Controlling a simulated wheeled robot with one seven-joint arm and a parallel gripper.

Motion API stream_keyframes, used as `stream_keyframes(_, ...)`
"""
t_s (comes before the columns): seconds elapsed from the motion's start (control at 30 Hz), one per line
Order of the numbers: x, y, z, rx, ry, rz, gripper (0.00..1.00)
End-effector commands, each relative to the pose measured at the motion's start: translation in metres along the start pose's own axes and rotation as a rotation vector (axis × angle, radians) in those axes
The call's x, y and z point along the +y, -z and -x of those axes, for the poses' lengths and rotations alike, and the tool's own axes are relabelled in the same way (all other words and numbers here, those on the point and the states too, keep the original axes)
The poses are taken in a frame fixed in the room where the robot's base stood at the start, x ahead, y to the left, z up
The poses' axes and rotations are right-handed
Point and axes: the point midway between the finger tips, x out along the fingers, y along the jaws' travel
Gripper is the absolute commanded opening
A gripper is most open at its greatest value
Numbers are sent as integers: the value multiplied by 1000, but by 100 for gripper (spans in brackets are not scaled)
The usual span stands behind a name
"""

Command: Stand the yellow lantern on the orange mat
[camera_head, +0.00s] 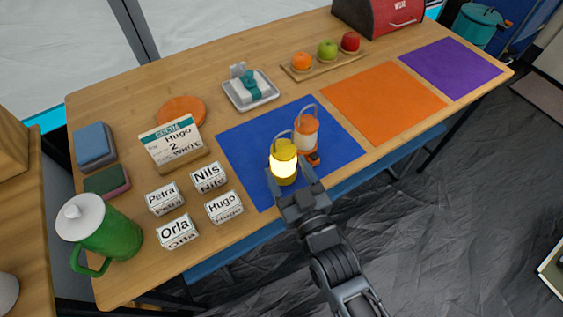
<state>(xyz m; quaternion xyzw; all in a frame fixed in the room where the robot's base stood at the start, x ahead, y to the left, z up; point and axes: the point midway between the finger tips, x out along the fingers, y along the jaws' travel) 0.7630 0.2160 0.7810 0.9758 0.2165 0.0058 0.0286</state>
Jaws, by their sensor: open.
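The yellow lantern (284,163) stands upright and lit on the blue mat (238,146), with its wire handle up. An orange lantern (306,134) stands close behind it to the right, also on the blue mat. The orange mat (384,102) lies flat and bare, to the right of the blue mat. My gripper (297,189) is open at the near side of the yellow lantern, low by its base. I cannot tell whether the fingers touch it.
A purple mat (452,66) lies at the right. A fruit board (326,66), a tray (251,92) with a wrapped bundle and a cocoa sign (171,143) stand behind. Several name blocks (208,177) and a green jug (110,236) are at the left. The table's front edge is near my arm.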

Motion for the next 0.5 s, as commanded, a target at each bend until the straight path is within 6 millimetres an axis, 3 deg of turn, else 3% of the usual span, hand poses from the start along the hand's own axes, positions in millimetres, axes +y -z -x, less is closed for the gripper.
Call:
stream_keyframes(0.2,2,1,-30,2,0,0,71)
stream_keyframes(0.5,2,0,-37,1,-1,0,71)
